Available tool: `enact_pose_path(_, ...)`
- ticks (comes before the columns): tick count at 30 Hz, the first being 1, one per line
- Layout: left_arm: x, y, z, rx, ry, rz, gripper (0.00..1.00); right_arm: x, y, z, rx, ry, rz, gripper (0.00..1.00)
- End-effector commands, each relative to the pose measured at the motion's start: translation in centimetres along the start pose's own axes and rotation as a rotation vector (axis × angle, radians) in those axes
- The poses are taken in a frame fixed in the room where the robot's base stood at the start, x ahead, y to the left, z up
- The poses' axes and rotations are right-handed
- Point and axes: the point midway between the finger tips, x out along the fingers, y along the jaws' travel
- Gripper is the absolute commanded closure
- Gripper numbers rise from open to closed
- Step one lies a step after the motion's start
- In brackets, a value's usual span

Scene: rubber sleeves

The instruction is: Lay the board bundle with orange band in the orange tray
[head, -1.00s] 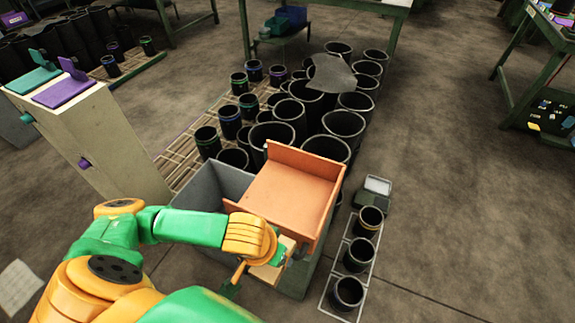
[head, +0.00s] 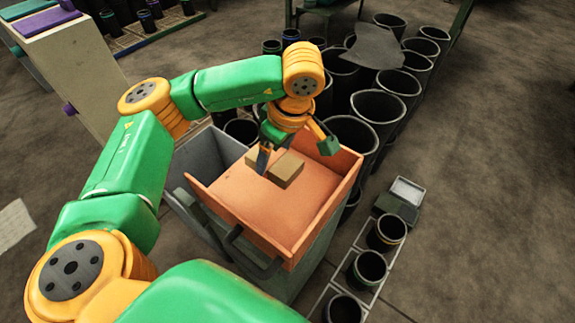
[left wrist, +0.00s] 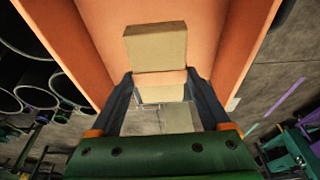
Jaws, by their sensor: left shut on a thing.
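The orange tray (head: 225,190) sits at the centre of the head view, its floor bare around the bundle. The tan board bundle (head: 287,170) is inside its walls near the far side; I cannot tell whether it touches the floor. My left gripper (head: 292,148) is above the tray, shut across the bundle's middle. In the left wrist view the bundle (left wrist: 156,50) shows between the fingers (left wrist: 160,85), with tan ends and an orange strip at the fingertips. In the head view the gripper hides that strip. My right gripper is out of view.
A grey bin (head: 205,160) adjoins the tray's left side. Several black sleeves (head: 380,105) stand behind it. More sleeves (head: 368,268) stand in marked squares at the right, near a small grey device (head: 405,192). Open floor lies further right.

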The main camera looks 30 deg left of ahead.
Motion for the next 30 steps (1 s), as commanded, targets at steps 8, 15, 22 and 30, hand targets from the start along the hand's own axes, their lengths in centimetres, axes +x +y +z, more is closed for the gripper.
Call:
enact_pose_path(8,5.2,4.7,1.7,0.001,-0.001,-0.003,0.8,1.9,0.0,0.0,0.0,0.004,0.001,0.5)
enact_pose_path(15,8.6,5.3,2.5,0.003,0.0,-0.004,0.8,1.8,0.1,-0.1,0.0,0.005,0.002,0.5)
enact_pose_path(22,8.9,5.4,2.6,0.002,0.001,0.001,0.8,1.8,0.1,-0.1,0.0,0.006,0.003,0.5)
enact_pose_path(30,9.0,5.4,2.7,0.001,0.0,0.0,0.0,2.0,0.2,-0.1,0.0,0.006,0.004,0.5)
